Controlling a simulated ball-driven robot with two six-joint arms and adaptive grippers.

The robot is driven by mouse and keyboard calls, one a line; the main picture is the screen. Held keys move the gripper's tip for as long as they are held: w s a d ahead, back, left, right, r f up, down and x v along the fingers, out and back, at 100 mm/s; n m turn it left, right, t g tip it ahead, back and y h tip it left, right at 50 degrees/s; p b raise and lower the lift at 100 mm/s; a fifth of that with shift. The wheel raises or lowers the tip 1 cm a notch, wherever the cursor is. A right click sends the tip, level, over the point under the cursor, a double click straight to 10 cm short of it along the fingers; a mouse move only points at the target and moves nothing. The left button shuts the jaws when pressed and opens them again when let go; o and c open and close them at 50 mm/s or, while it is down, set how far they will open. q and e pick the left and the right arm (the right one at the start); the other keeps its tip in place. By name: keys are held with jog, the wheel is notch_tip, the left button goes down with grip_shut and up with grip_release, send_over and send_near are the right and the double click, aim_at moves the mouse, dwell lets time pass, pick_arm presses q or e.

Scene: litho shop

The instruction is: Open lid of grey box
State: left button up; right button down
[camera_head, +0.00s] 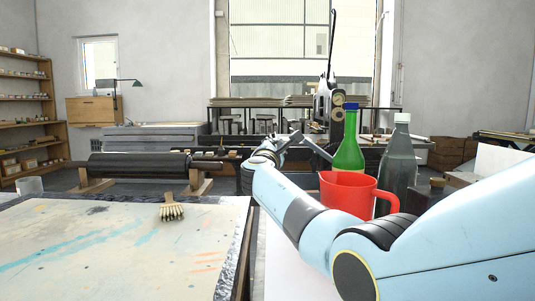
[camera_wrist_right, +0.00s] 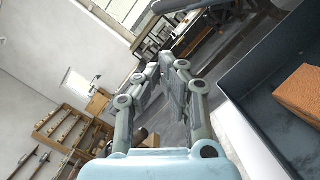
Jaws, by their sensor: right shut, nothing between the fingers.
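My right arm comes in from the right of the head view, and its gripper (camera_head: 299,139) is far out, partly hidden by the arm's own links. In the right wrist view the gripper's fingers (camera_wrist_right: 167,62) are together with nothing between them. A dark grey box-like thing (camera_wrist_right: 250,140) with a raised wall is at the right edge of the wrist view, apart from the fingers. I cannot tell whether it is the grey box of the task, and no lid shows clearly. My left gripper is not in view.
A red mug (camera_head: 345,194), a green bottle (camera_head: 349,150) and a grey bottle (camera_head: 398,170) stand close beside my right arm. A brush (camera_head: 171,208) lies on the paint-stained table (camera_head: 90,245). A brown block (camera_wrist_right: 300,92) lies at the wrist view's right edge.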

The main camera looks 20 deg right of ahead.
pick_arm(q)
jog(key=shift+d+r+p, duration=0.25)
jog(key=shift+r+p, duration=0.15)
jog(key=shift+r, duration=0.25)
pick_arm(e)
jog(key=shift+s+d+r, duration=0.2)
jog(key=shift+d+r, duration=0.2)
jog(key=shift+r, duration=0.15)
jog(key=shift+s+d+r, duration=0.2)
jog(key=shift+d+r, duration=0.15)
jog(key=shift+r, duration=0.15)
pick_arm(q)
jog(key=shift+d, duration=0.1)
pick_arm(e)
jog(key=shift+r, duration=0.1)
